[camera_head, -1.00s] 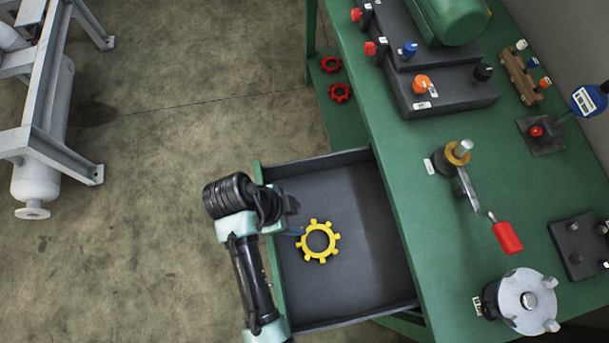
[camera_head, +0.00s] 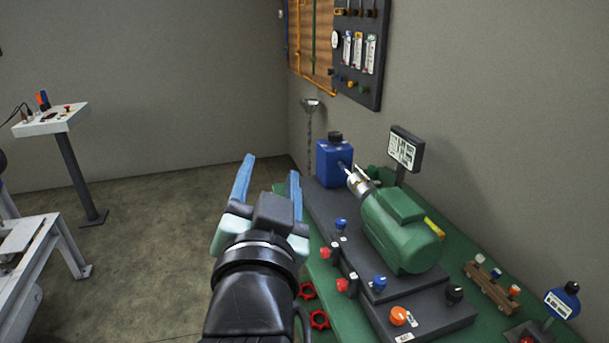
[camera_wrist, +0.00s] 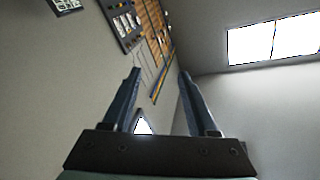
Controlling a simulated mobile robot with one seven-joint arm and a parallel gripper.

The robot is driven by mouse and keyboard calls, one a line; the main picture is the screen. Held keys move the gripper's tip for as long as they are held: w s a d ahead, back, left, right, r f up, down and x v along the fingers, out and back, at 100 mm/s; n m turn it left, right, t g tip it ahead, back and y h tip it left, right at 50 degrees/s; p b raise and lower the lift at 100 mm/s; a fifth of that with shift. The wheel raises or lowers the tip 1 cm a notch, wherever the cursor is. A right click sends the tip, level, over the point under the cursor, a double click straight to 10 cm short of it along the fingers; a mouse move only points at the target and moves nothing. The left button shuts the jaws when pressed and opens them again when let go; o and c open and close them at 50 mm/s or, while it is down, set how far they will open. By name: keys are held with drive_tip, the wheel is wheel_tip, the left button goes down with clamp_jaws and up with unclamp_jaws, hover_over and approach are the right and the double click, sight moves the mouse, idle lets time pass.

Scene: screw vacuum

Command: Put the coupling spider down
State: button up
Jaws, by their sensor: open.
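My gripper (camera_head: 272,168) is raised with its two blue fingers apart and nothing between them. In the wrist view my gripper (camera_wrist: 160,72) is also open and empty, facing the walls. No yellow coupling spider shows in either view now, and the open drawer is out of frame. Two red toothed rings, a far one (camera_head: 306,291) and a near one (camera_head: 319,320), lie beside the left edge of the green bench (camera_head: 455,318), to the right of my arm.
The bench carries a green motor (camera_head: 400,232), a blue container (camera_head: 334,163) and several coloured knobs. A panel with gauges (camera_head: 357,50) hangs on the wall. A white control stand (camera_head: 52,122) is at left. The floor (camera_head: 160,215) between is clear.

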drive_tip(key=s+d+r+n+t, duration=0.2)
drive_tip(key=s+r+t, duration=0.2)
drive_tip(key=r, duration=0.7)
drive_tip(key=s+d+r+n+t, duration=0.2)
drive_tip(key=s+r+t, duration=0.2)
drive_tip(key=s+r, duration=0.5)
wheel_tip(320, 180, up, 2)
drive_tip(key=shift+d+r+n+t, duration=0.2)
drive_tip(key=shift+n+t, duration=0.1)
drive_tip(key=shift+t, duration=0.1)
